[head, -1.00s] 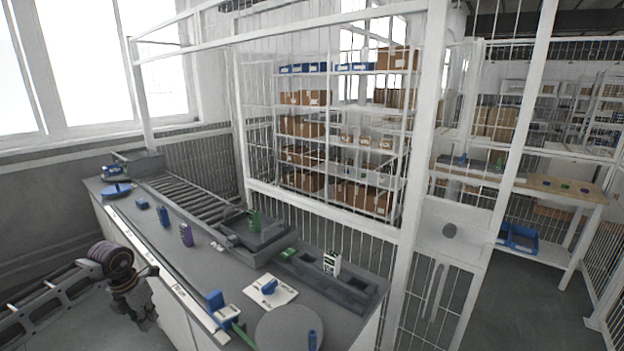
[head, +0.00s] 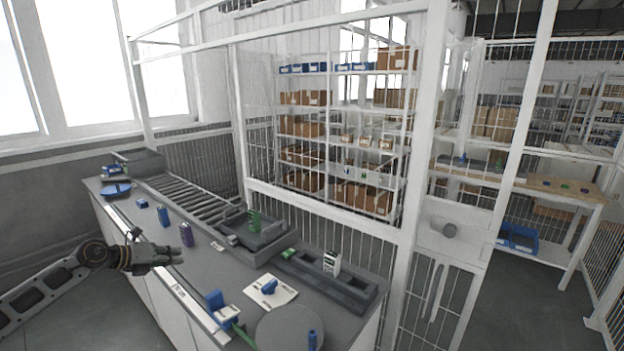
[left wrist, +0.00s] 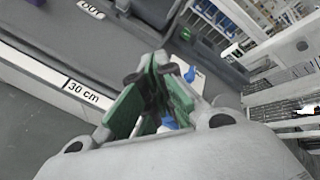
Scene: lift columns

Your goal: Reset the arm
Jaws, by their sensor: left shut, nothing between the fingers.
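My left gripper (head: 176,255) reaches in from the left over the near edge of the grey workbench (head: 228,272). It points to the right, is shut and holds nothing. In the left wrist view its green-padded fingers (left wrist: 160,80) are together, with the bench front and a "30 cm" label behind them. My right gripper is not in view.
Purple (head: 186,235) and blue (head: 163,216) items stand just behind the gripper. A grey tray (head: 262,242) sits at the end of a roller conveyor (head: 190,195). A blue clamp-like device (head: 218,304) stands on the front edge. A white mesh fence (head: 325,222) closes the back.

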